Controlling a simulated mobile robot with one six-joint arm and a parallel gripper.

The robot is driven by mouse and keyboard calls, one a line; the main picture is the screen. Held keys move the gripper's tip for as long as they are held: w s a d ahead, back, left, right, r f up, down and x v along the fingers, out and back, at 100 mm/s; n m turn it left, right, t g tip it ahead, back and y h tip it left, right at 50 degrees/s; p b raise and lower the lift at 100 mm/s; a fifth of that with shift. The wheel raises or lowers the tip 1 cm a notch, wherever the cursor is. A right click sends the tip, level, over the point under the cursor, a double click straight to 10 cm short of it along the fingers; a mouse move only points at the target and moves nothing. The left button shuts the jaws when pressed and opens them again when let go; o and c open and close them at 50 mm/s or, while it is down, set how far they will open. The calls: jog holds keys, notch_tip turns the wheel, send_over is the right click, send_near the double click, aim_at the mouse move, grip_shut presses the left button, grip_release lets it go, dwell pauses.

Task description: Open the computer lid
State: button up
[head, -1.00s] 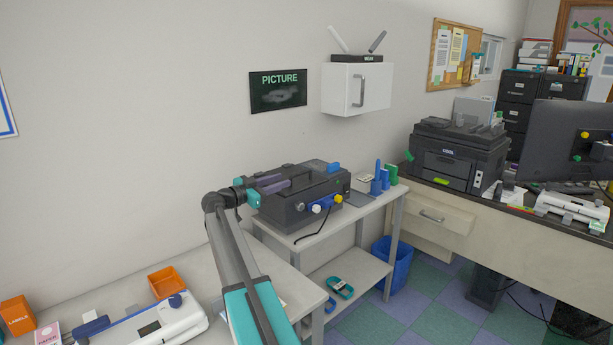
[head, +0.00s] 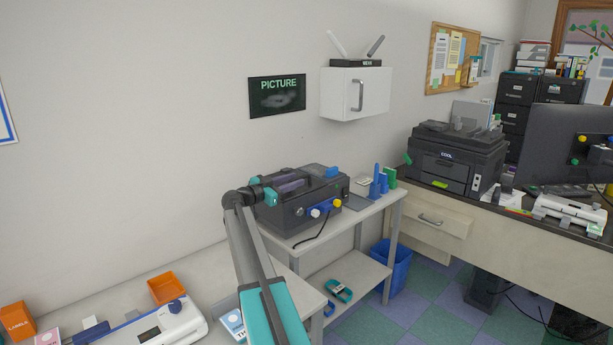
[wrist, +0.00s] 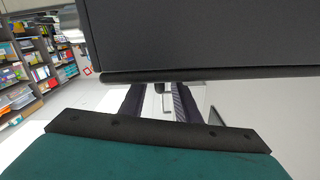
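The machine I take for the computer is a dark grey box (head: 290,218) on a small grey table in the head view. It has white, blue and yellow knobs on its front and a blue piece on top. Its lid position is unclear. My gripper (head: 288,184) is at the top left of this box, partly hidden by my arm. In the wrist view, a large dark panel (wrist: 210,35), probably part of the machine, fills the upper part. My gripper (wrist: 160,90) shows below it with two dark fingers apart and nothing clearly held; contact cannot be told.
A white wall cabinet (head: 350,93) hangs above the machine. Blue and green items (head: 381,182) stand to its right. A black printer (head: 455,160) is on the desk farther right. An orange tray (head: 167,287) and a white device (head: 150,325) lie on the left table.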

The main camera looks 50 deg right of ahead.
aim_at(308, 175)
jog(key=shift+s+d+p, duration=0.15)
jog(key=shift+d+p, duration=0.15)
jog(key=shift+d, duration=1.4)
jog(key=shift+s+d+p, duration=0.1)
jog(key=shift+d+p, duration=0.15)
jog(key=shift+d, duration=1.45)
grip_shut()
